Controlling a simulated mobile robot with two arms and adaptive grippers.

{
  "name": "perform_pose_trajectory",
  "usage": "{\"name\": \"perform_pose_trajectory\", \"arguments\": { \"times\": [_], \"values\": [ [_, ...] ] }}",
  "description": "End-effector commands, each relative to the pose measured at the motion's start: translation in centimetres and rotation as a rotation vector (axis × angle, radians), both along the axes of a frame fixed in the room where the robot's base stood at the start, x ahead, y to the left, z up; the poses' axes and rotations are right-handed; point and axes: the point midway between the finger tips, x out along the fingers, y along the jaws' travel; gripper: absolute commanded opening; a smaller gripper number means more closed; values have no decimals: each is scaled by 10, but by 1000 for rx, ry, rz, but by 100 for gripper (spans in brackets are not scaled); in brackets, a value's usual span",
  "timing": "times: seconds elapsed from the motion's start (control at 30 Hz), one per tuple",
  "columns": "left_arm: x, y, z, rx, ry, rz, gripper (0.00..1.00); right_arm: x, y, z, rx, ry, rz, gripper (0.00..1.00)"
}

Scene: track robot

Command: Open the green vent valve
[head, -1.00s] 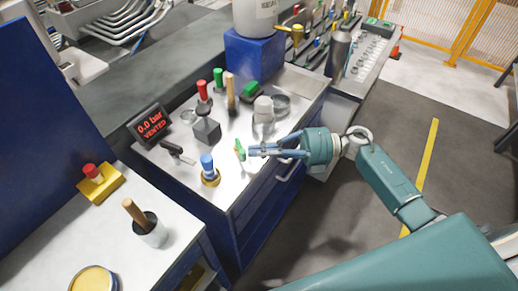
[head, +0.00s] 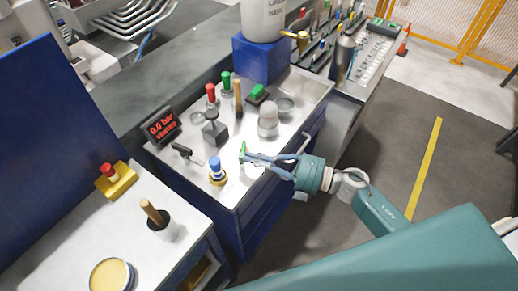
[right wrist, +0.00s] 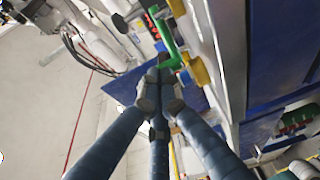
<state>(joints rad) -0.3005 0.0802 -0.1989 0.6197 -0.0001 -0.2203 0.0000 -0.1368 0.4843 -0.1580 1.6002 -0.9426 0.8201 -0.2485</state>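The green vent valve lever (head: 242,151) stands upright near the front edge of the steel panel (head: 222,190). In the right wrist view its bright green handle (right wrist: 165,38) is bent, with a yellow part beside its lower end. My right gripper (head: 247,158) reaches in from the right, its fingertips at the lever. In the right wrist view its blue fingers (right wrist: 160,75) come together at their tips just below the handle; the tips look close to or touching it. I cannot tell a firm hold. My left gripper is not in view.
A blue-topped valve (head: 216,170), a grey knob (head: 268,118) and red-topped (head: 211,94) and green-topped (head: 226,82) handles crowd the panel. A display (head: 160,128) reads 0.0 bar, vented. A red button on a yellow base (head: 117,182) stands left.

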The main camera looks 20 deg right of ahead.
Motion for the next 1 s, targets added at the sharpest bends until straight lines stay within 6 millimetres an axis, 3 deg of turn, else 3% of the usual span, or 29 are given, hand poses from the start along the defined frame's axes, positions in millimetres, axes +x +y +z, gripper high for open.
{"name": "perform_pose_trajectory", "arguments": {
  "times": [0.1,0.5,1.0],
  "values": [
    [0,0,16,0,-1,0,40,-2,11,5,6,4,-108,0],
    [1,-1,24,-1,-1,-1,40,3,33,0,5,2,-405,0],
    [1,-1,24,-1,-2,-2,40,7,41,0,0,-1,-394,0]
  ]
}}
